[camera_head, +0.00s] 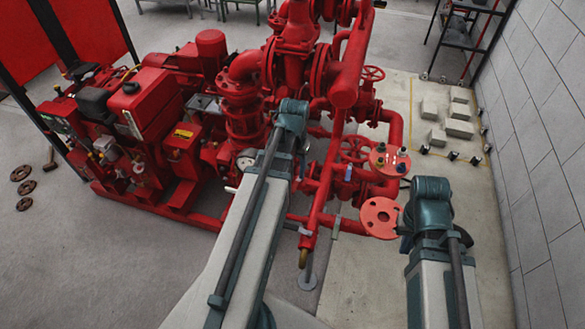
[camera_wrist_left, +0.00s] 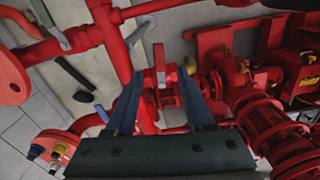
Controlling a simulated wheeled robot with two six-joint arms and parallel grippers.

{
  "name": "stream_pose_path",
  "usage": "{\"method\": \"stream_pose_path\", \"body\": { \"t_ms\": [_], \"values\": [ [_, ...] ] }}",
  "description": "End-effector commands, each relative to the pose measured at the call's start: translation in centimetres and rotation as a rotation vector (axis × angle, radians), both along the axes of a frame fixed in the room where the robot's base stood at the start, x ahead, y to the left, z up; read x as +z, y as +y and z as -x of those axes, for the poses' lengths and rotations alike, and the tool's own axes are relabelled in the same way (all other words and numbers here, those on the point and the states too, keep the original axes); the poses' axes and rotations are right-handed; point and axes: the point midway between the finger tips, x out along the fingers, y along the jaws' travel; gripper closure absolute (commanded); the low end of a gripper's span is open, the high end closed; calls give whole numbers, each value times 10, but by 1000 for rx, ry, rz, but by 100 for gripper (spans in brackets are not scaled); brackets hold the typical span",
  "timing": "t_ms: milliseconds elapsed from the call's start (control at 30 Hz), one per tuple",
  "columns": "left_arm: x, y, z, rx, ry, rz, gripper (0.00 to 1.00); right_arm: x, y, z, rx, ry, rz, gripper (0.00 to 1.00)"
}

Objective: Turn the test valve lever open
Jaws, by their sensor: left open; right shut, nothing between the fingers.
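In the left wrist view my left gripper (camera_wrist_left: 160,98) is open, its two dark fingers apart with nothing held between them. A blue handle (camera_wrist_left: 101,112) is left of the fingers, and a grey lever (camera_wrist_left: 57,30) is at the upper left. I cannot tell which is the test valve lever. In the head view a blue handle (camera_head: 348,173) sits by the red valves. My left arm hides its gripper there. My right gripper (camera_head: 404,241) shows only partly, shut and empty, near a red flange (camera_head: 381,217).
A red engine (camera_head: 133,110) and pump set fill the left and middle. A grey block wall (camera_head: 545,110) bounds the right. Pale blocks (camera_head: 458,128) lie on the floor there.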

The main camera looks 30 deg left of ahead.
Motion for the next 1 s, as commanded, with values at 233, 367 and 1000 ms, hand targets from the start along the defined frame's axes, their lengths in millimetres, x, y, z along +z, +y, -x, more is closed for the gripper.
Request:
{"method": "stream_pose_path", "body": {
  "t_ms": [233,367,1000],
  "values": [
    [47,1,0,0,0,0,46,47,0,0,1,0,0,100],
    [61,1,0,0,0,0,46,61,0,0,1,0,0,100],
    [42,-4,-12,-184,46,-75,86,41,0,0,1,0,0,100]
  ]
}}
